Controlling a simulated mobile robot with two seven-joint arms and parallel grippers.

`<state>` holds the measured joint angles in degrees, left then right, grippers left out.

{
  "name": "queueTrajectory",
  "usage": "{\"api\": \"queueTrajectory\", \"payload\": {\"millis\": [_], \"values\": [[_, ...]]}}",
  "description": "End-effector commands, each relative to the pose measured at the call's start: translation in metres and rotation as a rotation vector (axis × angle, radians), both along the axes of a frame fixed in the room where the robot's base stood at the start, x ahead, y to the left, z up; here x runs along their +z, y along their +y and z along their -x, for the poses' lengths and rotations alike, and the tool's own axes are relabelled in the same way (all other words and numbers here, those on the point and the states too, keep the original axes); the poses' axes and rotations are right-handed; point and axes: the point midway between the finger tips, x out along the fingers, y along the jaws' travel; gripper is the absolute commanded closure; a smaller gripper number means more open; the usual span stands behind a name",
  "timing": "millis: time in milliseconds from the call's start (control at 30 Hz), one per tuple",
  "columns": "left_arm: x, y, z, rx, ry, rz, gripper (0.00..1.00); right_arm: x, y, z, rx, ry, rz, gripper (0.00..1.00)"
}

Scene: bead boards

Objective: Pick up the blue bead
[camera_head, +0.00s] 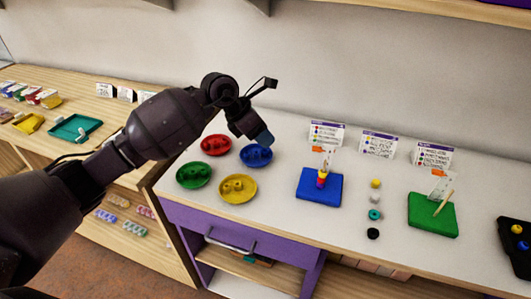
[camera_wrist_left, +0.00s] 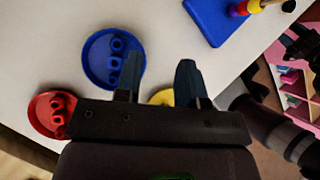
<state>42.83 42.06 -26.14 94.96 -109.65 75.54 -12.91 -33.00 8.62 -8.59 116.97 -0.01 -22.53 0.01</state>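Several blue beads (camera_wrist_left: 115,63) lie in a blue dish; they also show small in the head view (camera_head: 257,153). The blue dish (camera_wrist_left: 90,74) stands on the white table and shows in the head view (camera_head: 268,161). My left gripper (camera_head: 263,138) hangs above the dish's far side in the head view. In the wrist view its two fingers (camera_wrist_left: 158,80) are spread apart with nothing between them, pointing at the table beside the dish. The left finger overlaps the dish's right edge in that view.
Red (camera_head: 228,151), green (camera_head: 180,183) and yellow (camera_head: 249,197) dishes stand close by. A blue board (camera_head: 308,198) with a beaded peg is to the right. Loose beads (camera_head: 375,214) and a green board (camera_head: 425,228) lie further right. Cards stand behind.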

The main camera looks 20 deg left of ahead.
Motion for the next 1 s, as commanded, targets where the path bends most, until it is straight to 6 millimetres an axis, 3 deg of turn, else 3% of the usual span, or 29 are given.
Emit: {"api": "queueTrajectory", "payload": {"millis": [100, 267, 700, 1000], "values": [[0.008, 0.027, -0.013, 0.008, 0.007, -0.157, 0.64, 0.000, -0.001, 0.000, 0.002, 0.001, 0.003, 0.49], [0.012, 0.042, -0.018, 0.017, 0.019, -0.246, 0.64, -0.001, -0.001, 0.000, 0.002, 0.001, 0.003, 0.49], [-0.036, 0.029, -0.030, 0.018, 0.024, -0.249, 0.64, -0.008, 0.003, 0.001, -0.006, 0.009, -0.008, 0.49], [-0.056, 0.023, -0.035, 0.017, 0.024, -0.247, 0.64, -0.004, 0.005, -0.005, -0.001, -0.006, -0.010, 0.49]]}}
